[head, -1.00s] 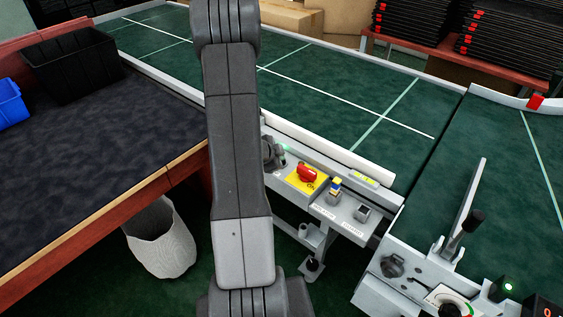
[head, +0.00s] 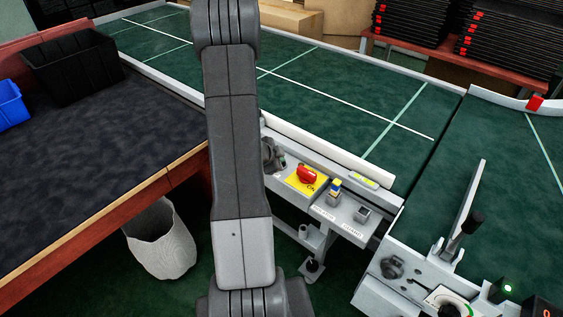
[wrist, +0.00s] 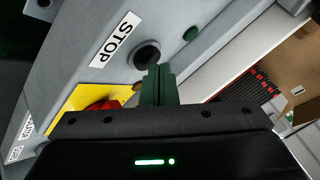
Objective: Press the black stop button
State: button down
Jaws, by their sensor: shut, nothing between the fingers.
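The black stop button (wrist: 145,55) shows in the wrist view as a round dark cap in a grey panel, beside a white STOP label (wrist: 116,39). My gripper (wrist: 158,72) is shut and empty. Its dark green fingertips lie just below the button in the wrist view and overlap its lower edge. I cannot tell whether they touch it. In the head view my arm hides the gripper and the black button.
A green button (wrist: 191,33) sits to the right of the stop button. A red knob on a yellow plate (head: 306,175) is close by. The green conveyor belt (head: 340,95) runs behind the panel. A dark table (head: 90,165) stands on the left, with a white bin (head: 160,245) beside it.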

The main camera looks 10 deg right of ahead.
jog(key=shift+r+p, duration=0.4)
jog(key=shift+r, duration=0.2)
jog(key=shift+r, duration=0.1)
notch_tip(320, 180, up, 5)
jog(key=p, duration=0.5)
jog(key=shift+f, duration=0.2)
